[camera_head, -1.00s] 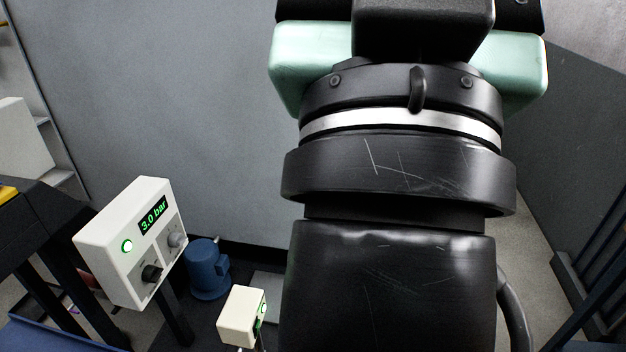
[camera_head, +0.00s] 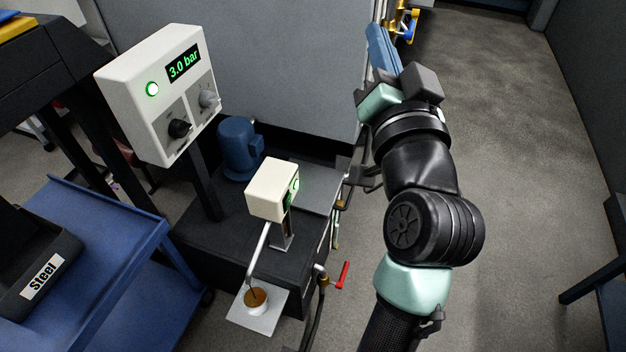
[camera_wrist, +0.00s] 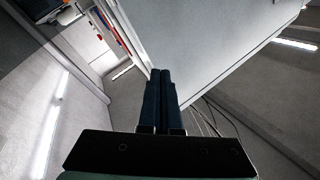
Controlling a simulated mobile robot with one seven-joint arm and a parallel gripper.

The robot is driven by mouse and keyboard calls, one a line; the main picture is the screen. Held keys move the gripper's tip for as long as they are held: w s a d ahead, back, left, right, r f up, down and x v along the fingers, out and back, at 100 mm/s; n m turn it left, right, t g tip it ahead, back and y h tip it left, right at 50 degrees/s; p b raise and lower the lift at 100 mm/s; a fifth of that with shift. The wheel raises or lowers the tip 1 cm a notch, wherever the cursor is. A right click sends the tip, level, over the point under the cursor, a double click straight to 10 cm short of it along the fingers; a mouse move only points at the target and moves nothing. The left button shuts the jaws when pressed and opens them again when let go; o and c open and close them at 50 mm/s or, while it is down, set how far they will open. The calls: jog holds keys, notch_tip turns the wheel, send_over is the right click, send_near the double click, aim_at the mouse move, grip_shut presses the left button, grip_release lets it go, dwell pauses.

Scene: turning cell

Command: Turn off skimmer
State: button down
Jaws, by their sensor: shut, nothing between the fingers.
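A small cream box (camera_head: 272,190) with a lit green ring on its right side stands on a short post on the dark tank (camera_head: 230,235), at the middle of the head view. It looks like the skimmer. A bent tube runs from it down to an orange-brown cup on a pale plate (camera_head: 248,312). Any switch on its right face is too small to make out. My gripper (camera_head: 374,30) is at the upper right of it, well apart and pointing away. In the wrist view its two dark blue fingers (camera_wrist: 160,74) are together and empty.
A white control box (camera_head: 150,70) reads 3.0 bar, with a green light and two knobs. A blue motor (camera_head: 238,148) stands behind the skimmer. A red-handled valve (camera_head: 342,275) juts out at the tank's right. A blue cart (camera_head: 115,255) is at left.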

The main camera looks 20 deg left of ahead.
aim_at(288, 202)
jog(key=s+a+f+m+g+y+b, duration=0.1)
jog(key=f+m+b, duration=0.3)
jog(key=f, duration=1.9)
jog(key=s+a+f+m+g+y+b, duration=0.1)
jog(key=f+m+g+y+b, duration=0.3)
jog(key=f+b, duration=0.8)
notch_tip(288, 202, down, 11)
jog(key=shift+s+a+r+m, duration=0.1)
jog(key=shift+s+a+m, duration=0.1)
jog(key=shift+s+m, duration=0.45)
jog(key=shift+s, duration=0.1)
jog(key=s+a+b+x, duration=0.2)
jog(key=x, duration=1.1)
jog(key=shift+r, duration=0.3)
jog(key=shift+a, duration=0.1)
